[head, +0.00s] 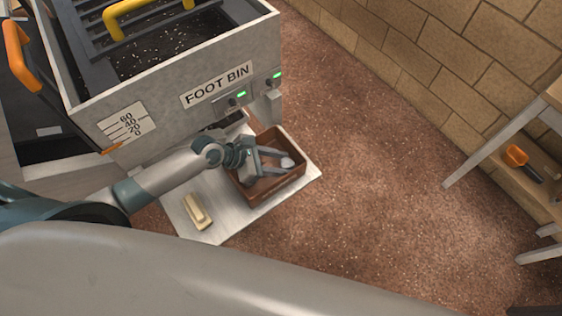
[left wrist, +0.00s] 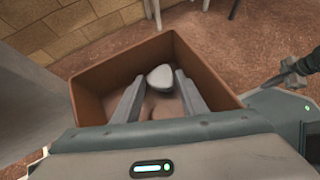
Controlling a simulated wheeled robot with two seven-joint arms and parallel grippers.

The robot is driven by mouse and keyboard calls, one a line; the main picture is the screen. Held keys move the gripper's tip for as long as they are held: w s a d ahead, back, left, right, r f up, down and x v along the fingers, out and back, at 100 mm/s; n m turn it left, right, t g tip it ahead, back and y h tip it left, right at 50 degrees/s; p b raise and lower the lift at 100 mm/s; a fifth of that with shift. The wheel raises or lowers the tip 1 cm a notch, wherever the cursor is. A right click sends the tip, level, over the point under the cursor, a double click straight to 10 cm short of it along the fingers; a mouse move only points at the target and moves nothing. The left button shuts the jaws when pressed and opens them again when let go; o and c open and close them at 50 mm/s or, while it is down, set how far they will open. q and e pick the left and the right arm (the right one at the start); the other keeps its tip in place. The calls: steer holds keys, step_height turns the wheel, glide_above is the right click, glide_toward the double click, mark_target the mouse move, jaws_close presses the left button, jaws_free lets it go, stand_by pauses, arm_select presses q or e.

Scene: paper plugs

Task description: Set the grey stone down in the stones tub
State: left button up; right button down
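The grey stone (head: 287,162) is pale and rounded and is inside the brown tub (head: 290,184). In the left wrist view the stone (left wrist: 160,78) sits just beyond and between my left fingertips, with a small gap at each side. My left gripper (head: 284,160) reaches into the tub (left wrist: 88,98) with its fingers spread, and it is open. Part of the tub floor is hidden by the gripper. At the right edge of the left wrist view, what looks like my right gripper (left wrist: 288,76) shows small and unclear; it does not show in the head view.
The tub stands on a pale board (head: 222,226) beside a cream block (head: 198,211). The grey foot bin (head: 180,85) rises just behind. A brick wall (head: 450,65) and a wooden table with an orange-ended tool (head: 517,155) are at the right. The floor between is clear.

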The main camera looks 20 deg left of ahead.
steer(key=shift+s, duration=0.15)
